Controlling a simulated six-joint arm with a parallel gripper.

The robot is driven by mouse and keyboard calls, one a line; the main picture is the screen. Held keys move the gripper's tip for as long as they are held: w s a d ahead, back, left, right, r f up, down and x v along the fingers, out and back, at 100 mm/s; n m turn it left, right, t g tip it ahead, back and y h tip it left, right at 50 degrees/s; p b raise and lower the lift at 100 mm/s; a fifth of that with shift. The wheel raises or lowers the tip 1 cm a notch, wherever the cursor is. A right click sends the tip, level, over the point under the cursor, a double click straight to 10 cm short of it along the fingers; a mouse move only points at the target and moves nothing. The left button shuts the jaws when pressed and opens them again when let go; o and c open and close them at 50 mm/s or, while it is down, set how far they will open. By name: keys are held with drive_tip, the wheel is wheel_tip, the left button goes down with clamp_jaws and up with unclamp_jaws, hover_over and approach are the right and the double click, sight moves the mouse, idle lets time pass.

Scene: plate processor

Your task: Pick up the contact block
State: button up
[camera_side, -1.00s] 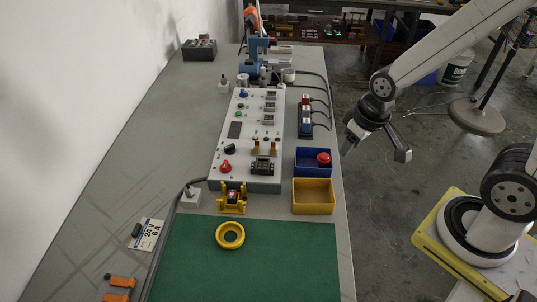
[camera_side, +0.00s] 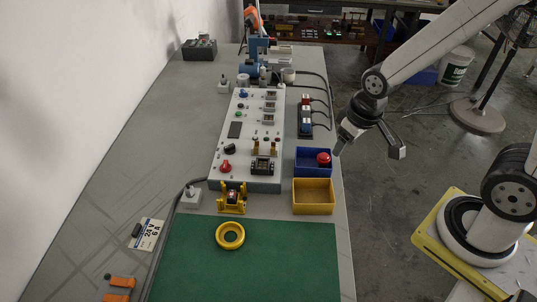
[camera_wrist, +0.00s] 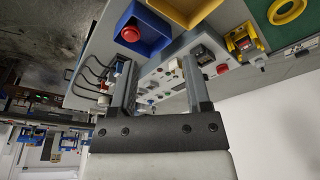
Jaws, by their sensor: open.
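A small dark block with a red and white top (camera_side: 232,196) sits in a yellow cradle (camera_side: 221,207) in front of the white panel. It looks like the contact block, but I cannot tell for certain. In the wrist view the cradle (camera_wrist: 232,46) is at the upper right. My gripper (camera_side: 369,150) is open and empty, at the bench's right edge beside the blue bin, well away from the cradle. In the wrist view my gripper (camera_wrist: 158,65) has its two fingers apart, with the panel beyond them.
A blue bin (camera_side: 302,167) holds a red button (camera_side: 323,158), close to my left finger. A yellow bin (camera_side: 314,207) stands in front. The white panel (camera_side: 222,165) carries switches and a black socket (camera_side: 262,166). A yellow ring (camera_side: 219,233) lies on the green mat (camera_side: 285,265), otherwise mostly clear.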

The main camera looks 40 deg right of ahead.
drive_tip(key=w+a+f+n+g, duration=0.1)
drive_tip(key=w+a+f+n, duration=0.25)
drive_tip(key=w+a, duration=0.65)
drive_tip(key=n+g, duration=0.2)
drive_tip(key=n, duration=0.3)
hover_over(232, 194)
drive_tip(key=f, duration=0.5)
drive_tip(key=shift+w+a, duration=0.1)
drive_tip(key=shift+a, duration=0.1)
drive_tip(key=shift+f, duration=1.35)
drive_tip(key=shift+f, duration=0.1)
drive_tip(key=shift+d+f, duration=0.15)
drive_tip(key=shift+f, duration=2.3)
clamp_jaws()
